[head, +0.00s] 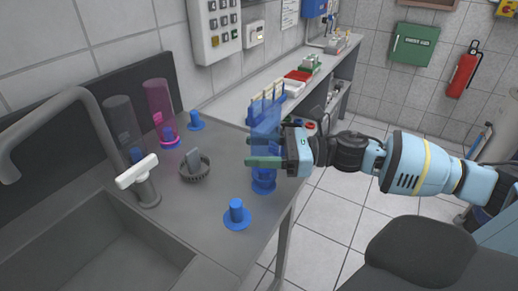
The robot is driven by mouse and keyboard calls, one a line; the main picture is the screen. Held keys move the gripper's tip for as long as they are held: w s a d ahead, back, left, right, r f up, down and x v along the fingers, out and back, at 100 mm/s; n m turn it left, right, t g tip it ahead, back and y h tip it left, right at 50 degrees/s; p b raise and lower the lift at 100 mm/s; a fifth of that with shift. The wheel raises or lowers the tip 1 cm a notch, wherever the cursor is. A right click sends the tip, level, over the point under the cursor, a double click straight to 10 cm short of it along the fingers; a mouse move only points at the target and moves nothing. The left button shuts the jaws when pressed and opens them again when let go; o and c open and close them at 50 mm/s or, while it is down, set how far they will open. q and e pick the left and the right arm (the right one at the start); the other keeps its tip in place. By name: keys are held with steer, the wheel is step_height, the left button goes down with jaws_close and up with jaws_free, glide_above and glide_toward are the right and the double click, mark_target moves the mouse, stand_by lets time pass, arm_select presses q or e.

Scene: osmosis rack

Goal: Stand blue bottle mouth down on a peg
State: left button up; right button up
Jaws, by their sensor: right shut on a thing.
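The see-through blue bottle (265,123) is upright near the counter's right edge. My right gripper (266,161) is shut on it, with its fingers across the lower part of the bottle. A blue peg base (264,187) shows directly below the bottle. The fingers hide part of the bottle, and I cannot tell whether its lower end is around the peg or just above it. Other blue pegs stand bare at the front (237,213) and at the back (195,121). My left gripper is not in view.
A pink bottle (158,100) and a dark grey bottle (121,120) stand over pegs at the back left. A strainer cup (194,169), the tap (138,172) and the sink (110,240) are to the left. A bench with racks (305,75) lies behind.

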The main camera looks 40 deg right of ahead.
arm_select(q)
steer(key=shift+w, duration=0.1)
arm_select(e)
steer(key=shift+f, duration=0.15)
steer(key=shift+f, duration=0.3)
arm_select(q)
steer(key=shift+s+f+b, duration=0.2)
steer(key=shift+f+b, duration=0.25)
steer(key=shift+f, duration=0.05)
arm_select(e)
steer(key=shift+f, duration=0.25)
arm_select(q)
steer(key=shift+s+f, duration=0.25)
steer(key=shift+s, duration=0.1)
arm_select(e)
steer(key=shift+f, duration=0.3)
steer(key=o, duration=1.6)
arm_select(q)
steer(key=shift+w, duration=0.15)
